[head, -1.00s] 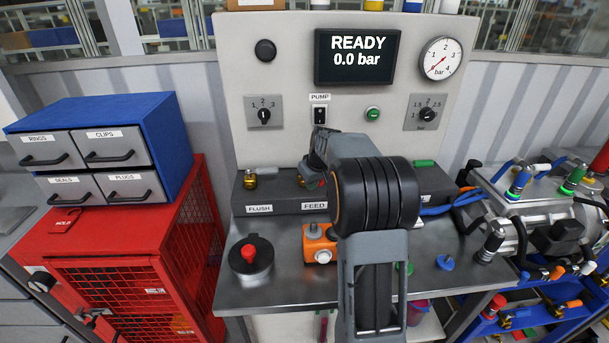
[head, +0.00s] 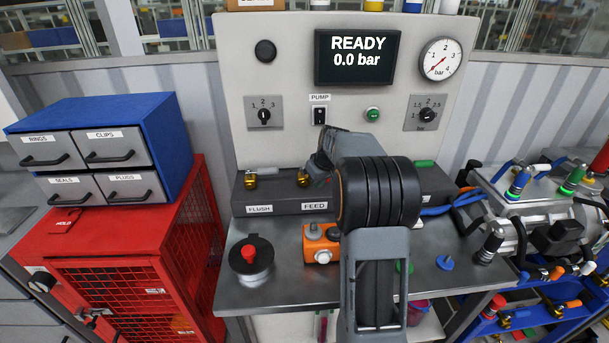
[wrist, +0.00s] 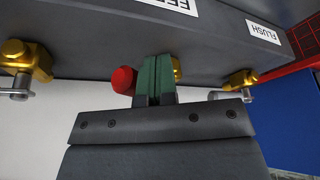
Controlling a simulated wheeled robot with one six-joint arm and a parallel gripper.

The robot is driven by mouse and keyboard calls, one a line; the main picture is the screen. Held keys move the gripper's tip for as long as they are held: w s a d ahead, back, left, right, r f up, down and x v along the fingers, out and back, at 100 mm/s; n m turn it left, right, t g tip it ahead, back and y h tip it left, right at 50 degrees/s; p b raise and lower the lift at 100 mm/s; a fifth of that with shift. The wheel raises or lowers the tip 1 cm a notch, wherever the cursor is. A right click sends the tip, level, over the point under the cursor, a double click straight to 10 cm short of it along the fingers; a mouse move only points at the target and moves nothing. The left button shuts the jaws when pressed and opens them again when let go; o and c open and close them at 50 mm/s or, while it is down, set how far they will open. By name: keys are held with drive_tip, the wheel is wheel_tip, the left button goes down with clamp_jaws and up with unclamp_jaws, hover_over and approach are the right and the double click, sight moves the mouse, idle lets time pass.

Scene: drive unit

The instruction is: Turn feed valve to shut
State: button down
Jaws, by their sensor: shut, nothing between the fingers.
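The feed valve (head: 304,177) has a brass body on the dark manifold above the FEED label (head: 314,206). My wrist hides part of it in the head view. In the wrist view its red lever end (wrist: 123,80) shows just left of my fingers, and a bit of brass (wrist: 177,68) shows just right of them. My gripper (wrist: 158,80) is shut, its green fingertips pressed together with nothing between them. The fingers cover the middle of the valve; I cannot tell whether they touch the lever.
The flush valve (head: 250,179) stands left of the feed valve, and another brass valve (wrist: 25,60) shows at the wrist view's left. The manifold (head: 278,194) is close to my fingers. A red-knobbed pot (head: 250,260) and an orange block (head: 320,244) stand on the bench.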

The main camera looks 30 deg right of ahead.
drive_tip(key=shift+d, duration=0.1)
drive_tip(key=shift+w+d, duration=0.15)
drive_tip(key=shift+d, duration=0.6)
drive_tip(key=shift+d+p, duration=0.1)
drive_tip(key=shift+p, duration=0.2)
drive_tip(key=shift+w+d+p, duration=0.3)
drive_tip(key=shift+w+d, duration=0.05)
drive_tip(key=shift+d, duration=0.3)
